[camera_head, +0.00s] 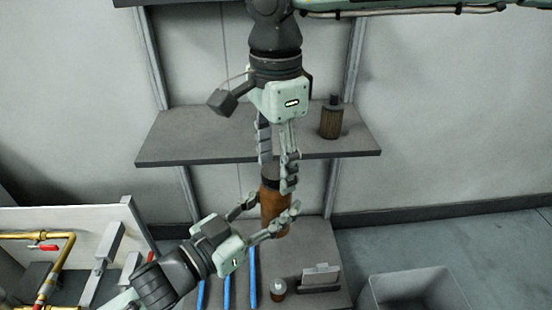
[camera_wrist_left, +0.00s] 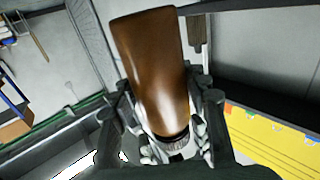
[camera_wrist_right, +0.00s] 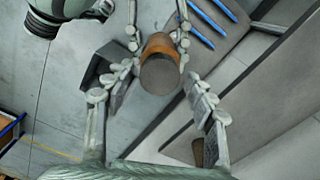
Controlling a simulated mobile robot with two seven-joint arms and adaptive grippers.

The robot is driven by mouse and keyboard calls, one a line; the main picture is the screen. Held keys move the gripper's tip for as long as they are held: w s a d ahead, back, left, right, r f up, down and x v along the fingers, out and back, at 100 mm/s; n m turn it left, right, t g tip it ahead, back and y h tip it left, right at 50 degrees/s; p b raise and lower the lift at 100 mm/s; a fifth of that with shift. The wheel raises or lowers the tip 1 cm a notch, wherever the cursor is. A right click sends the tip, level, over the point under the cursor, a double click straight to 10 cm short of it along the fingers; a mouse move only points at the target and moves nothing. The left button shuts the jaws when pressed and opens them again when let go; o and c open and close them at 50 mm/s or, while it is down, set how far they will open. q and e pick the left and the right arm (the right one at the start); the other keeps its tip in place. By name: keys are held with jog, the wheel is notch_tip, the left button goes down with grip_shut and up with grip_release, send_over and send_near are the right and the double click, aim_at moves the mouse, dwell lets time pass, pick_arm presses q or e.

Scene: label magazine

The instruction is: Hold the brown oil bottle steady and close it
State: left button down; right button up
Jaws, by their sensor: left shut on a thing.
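The brown oil bottle (camera_head: 274,212) is held above the lower shelf in the head view, roughly upright, with a dark band and a grey top (camera_head: 268,168). It fills the middle of the left wrist view (camera_wrist_left: 155,65). My left gripper (camera_head: 271,208) is shut on its brown body from the lower left. My right gripper (camera_head: 277,172) points down from above, its fingers on either side of the grey top. In the right wrist view the round grey top (camera_wrist_right: 160,75) lies between the spread fingers, with gaps showing. Whether the top is a seated cap is unclear.
A brown bottle with a dark cap (camera_head: 332,120) stands on the upper shelf (camera_head: 190,140). Below are blue strips (camera_head: 228,280), a small bottle (camera_head: 278,291) and a card holder (camera_head: 320,280). A grey bin (camera_head: 372,289) stands at lower right, yellow pipes (camera_head: 52,275) at left.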

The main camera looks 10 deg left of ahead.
jog(key=c, duration=1.1)
jog(key=shift+o, duration=0.2)
jog(key=m, duration=1.1)
jog(key=shift+m, duration=0.3)
jog(key=o, duration=1.3)
jog(key=shift+r, duration=2.25)
jog(key=shift+c, duration=0.6)
